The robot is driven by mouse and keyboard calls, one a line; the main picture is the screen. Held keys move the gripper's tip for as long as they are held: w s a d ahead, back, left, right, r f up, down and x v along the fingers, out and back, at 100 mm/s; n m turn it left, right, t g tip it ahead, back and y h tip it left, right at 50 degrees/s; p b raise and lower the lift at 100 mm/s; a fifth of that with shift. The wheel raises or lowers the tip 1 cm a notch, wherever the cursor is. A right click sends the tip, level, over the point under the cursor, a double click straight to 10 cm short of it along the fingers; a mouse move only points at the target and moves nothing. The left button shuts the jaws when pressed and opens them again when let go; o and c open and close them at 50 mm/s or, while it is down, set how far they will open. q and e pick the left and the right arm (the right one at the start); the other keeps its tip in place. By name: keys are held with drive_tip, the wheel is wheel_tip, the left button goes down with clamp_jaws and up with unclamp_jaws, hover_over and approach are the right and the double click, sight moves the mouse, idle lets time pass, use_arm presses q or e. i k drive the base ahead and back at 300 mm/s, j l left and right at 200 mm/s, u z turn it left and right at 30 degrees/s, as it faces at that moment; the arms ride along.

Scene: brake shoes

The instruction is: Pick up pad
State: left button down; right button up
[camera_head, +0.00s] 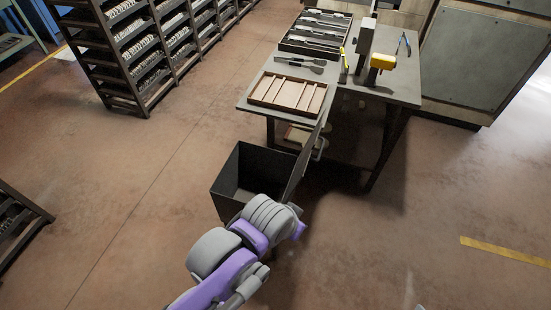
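I cannot single out one pad for certain. Rows of small grey parts, which may be brake shoes or pads, fill the dark rack (140,62) at the upper left; they are too small to tell apart. A shallow tray (287,94) with brown strips in it lies on the near left corner of the grey workbench (400,82). My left arm reaches in from the bottom, its purple and grey links over the floor in front of a dark bin. No fingers of my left gripper show. My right gripper does not show.
The open dark bin (232,190) stands on the floor by the bench's near side. The bench also holds a dark tray (315,35), dark-headed tools (305,62) and a yellow item (383,62). A cabinet (485,60) stands at right. Floor is free left and right.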

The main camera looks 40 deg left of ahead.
sight(294, 39)
drive_tip(key=i+l+u, duration=0.15)
drive_tip(key=u, duration=0.3)
drive_tip(key=i+l+u, duration=0.1)
drive_tip(key=u, duration=0.4)
drive_tip(key=i+l+u, duration=0.1)
drive_tip(key=l+u, duration=0.2)
drive_tip(key=u, duration=0.15)
drive_tip(key=i+l+u, duration=0.15)
drive_tip(key=l+u, duration=0.55)
drive_tip(key=k+j+z, duration=0.3)
drive_tip(key=j+z, duration=0.15)
drive_tip(key=j, duration=0.2)
